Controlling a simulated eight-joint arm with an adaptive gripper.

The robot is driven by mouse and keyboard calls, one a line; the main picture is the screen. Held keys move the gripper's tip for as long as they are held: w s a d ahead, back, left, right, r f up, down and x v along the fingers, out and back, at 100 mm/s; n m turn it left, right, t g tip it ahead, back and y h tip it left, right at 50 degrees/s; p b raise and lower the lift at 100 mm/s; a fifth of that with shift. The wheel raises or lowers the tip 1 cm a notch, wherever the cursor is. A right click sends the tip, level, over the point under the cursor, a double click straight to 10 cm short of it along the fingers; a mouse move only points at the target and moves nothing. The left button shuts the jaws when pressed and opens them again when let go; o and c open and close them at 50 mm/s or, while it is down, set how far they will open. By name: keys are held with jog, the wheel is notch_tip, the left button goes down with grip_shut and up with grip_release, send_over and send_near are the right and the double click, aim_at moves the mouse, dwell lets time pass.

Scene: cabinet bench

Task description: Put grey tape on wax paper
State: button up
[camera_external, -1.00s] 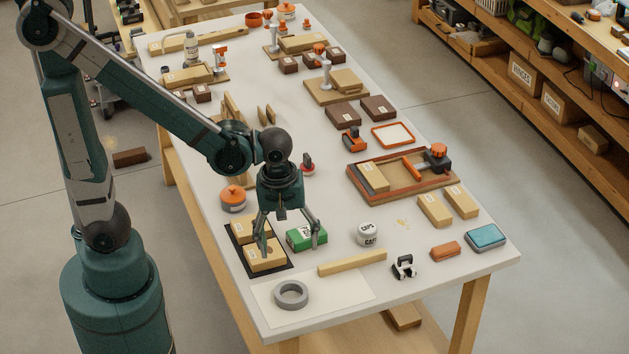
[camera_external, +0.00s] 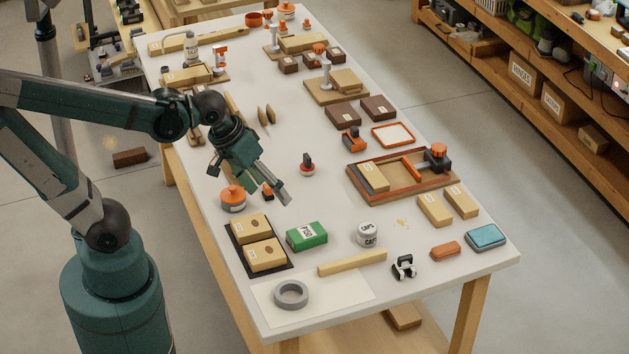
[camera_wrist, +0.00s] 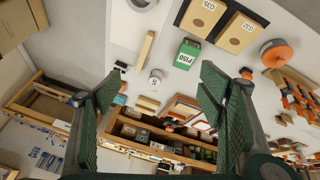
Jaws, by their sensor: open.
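The grey tape (camera_external: 291,294) is a flat ring lying on the pale wax paper (camera_external: 334,289) at the near end of the bench. In the wrist view the tape (camera_wrist: 141,3) is partly cut off at the top edge. My gripper (camera_external: 281,194) is open and empty, raised above the left-middle of the bench and apart from the tape. In the wrist view its two green-padded fingers (camera_wrist: 158,85) are spread wide with nothing between them.
A black mat (camera_external: 288,266) with two tan blocks (camera_external: 265,254) lies behind the paper. A green box (camera_external: 307,237), a wooden strip (camera_external: 352,262) and a white can (camera_external: 367,234) stand nearby. An orange-lidded pot (camera_external: 233,199) stands left of my gripper.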

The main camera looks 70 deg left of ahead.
jog(key=a+r+m, duration=0.1)
jog(key=s+a+r+m+t, duration=0.2)
jog(key=m, duration=0.1)
jog(key=shift+a+r, duration=0.25)
